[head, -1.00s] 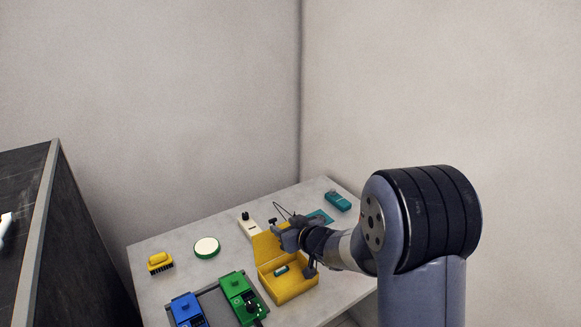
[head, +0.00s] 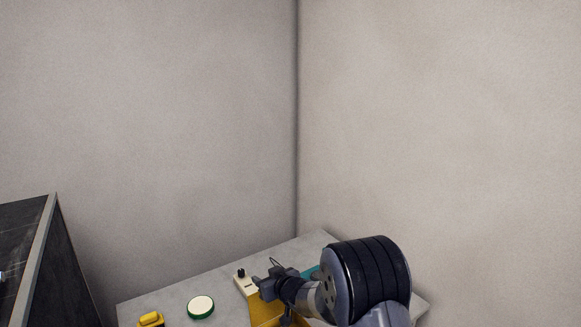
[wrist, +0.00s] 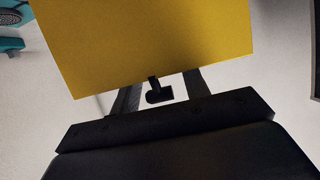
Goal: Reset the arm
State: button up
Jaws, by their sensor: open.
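My gripper (head: 264,284) is at the upper end of the yellow box (head: 262,312), whose raised lid and part of its body show at the bottom of the head view. My arm hides much of the box. In the wrist view, my gripper (wrist: 158,88) has its two dark fingers apart. The yellow panel (wrist: 145,45) fills the upper middle in front of them. A small black piece (wrist: 158,95) shows between the fingers; I cannot tell what it belongs to or whether it touches them.
On the grey table (head: 165,300) are a white device (head: 243,284), a round green-rimmed white disc (head: 201,306) and a yellow brush (head: 150,319). A teal item (head: 312,272) is partly behind my arm. A dark cabinet (head: 28,265) stands at the left; walls close the back.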

jog(key=v, duration=1)
jog(key=b+x, duration=0.1)
jog(key=x, duration=0.3)
jog(key=b+x, duration=0.2)
jog(key=x, duration=0.2)
jog(key=shift+s+d+f, duration=0.15)
jog(key=shift+s+f, duration=0.05)
jog(key=shift+f, duration=0.2)
jog(key=shift+f+t+b, duration=0.15)
jog(key=shift+t+b, duration=0.15)
jog(key=shift+b, duration=0.1)
jog(key=s+d+t+y+b, duration=0.2)
jog(key=s+d+t+b, duration=0.1)
jog(key=s+d+b, duration=0.5)
jog(key=s+b, duration=0.3)
jog(key=s, duration=0.1)
